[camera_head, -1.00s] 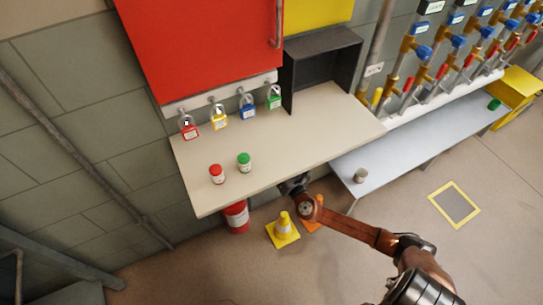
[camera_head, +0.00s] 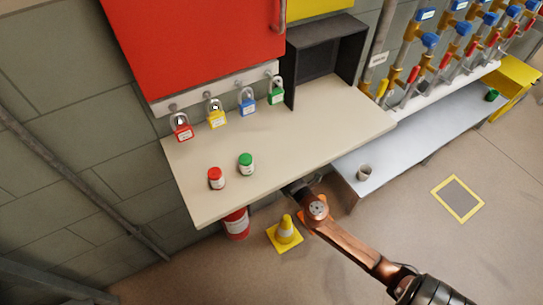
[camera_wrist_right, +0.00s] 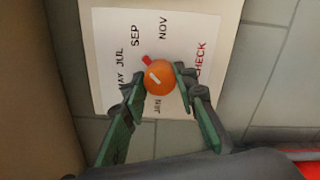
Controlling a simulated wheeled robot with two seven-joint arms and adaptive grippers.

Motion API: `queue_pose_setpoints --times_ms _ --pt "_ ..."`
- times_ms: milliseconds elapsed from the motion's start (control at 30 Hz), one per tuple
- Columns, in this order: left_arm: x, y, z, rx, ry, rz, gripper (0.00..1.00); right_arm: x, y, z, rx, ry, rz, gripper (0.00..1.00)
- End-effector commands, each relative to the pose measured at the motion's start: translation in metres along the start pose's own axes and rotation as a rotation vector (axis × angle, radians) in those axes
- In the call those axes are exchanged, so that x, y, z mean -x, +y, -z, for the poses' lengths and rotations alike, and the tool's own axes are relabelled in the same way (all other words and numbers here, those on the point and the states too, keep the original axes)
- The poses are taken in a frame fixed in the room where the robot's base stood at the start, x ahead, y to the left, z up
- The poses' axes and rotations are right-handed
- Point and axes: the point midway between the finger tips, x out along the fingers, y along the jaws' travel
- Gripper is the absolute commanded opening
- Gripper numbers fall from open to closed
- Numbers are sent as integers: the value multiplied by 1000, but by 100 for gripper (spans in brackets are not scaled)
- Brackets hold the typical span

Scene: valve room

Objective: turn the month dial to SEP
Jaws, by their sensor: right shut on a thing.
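The red pointer points up and left, about toward SEP. JUL is left of it, NOV right of it, and JAN is below the knob. My right gripper (camera_wrist_right: 159,75) is shut on the knob, one finger on each side. In the head view my right wrist is under the table's front edge, and the dial is hidden.
The beige table (camera_head: 290,155) holds a red-capped jar (camera_head: 216,178) and a green-capped jar (camera_head: 246,164). Several padlocks hang behind them. A yellow cone (camera_head: 285,229) and a red cylinder (camera_head: 236,223) stand on the floor below, near my right arm.

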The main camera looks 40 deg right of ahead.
Motion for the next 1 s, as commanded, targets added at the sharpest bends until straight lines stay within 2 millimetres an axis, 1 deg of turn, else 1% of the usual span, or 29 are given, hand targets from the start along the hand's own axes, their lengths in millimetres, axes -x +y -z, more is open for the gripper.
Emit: queue_pose_setpoints --times_ms 33,200,400,900,933,1000 --pt "-3 0 0 1 4 -2 55 0 -2 1 -32 -1 3 3" --pt "-6 2 2 3 21 -7 55 0 -2 0 -110 -2 3 3" --pt "-8 2 4 4 32 -10 55 0 -2 0 -160 -2 3 3" --pt "-8 3 5 4 36 -11 55 0 -2 0 -173 -2 3 3" --pt "-8 3 5 4 36 -11 55 0 -2 0 -173 -2 3 29" --pt "-8 3 5 4 35 -11 55 0 -2 0 -172 -2 3 34"
